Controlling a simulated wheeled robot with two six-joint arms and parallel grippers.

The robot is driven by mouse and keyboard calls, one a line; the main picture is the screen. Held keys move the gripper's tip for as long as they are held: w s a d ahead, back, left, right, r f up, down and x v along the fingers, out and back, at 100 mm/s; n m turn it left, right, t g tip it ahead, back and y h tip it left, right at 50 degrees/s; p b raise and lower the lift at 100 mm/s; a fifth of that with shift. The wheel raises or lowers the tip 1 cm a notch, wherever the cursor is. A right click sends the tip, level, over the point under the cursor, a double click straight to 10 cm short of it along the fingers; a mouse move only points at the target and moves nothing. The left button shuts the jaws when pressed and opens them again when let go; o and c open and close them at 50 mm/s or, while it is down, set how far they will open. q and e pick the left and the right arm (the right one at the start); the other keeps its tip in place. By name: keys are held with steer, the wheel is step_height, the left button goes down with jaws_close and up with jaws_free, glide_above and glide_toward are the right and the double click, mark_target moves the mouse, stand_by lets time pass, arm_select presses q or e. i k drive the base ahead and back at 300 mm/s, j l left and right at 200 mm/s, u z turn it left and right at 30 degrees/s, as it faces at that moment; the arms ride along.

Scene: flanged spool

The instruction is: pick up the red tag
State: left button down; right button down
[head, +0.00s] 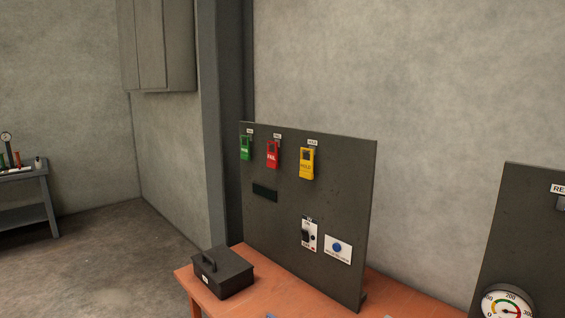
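The red tag (272,155) hangs on the upper part of a dark upright panel (347,215), under a small white label. A green tag (245,148) hangs to its left and a yellow tag (307,163) to its right. The red tag is fully visible, with pale lettering on its front. Neither of my grippers shows in the head view.
The panel stands on an orange-brown table (265,295) with a black handled box (223,271) at its left. A switch (309,235) and a blue button (337,247) sit lower on the panel. A second dark panel with a gauge (508,303) stands at right.

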mark_target(272, 161)
steer(key=i+j, duration=0.2)
steer(key=j, duration=0.2)
steer(key=i+j, duration=0.2)
steer(key=j, duration=0.15)
steer(key=i+j, duration=0.25)
steer(key=j, duration=0.15)
steer(key=i+j, duration=0.2)
steer(key=j, duration=0.15)
steer(key=i+j, duration=0.2)
steer(key=j, duration=0.2)
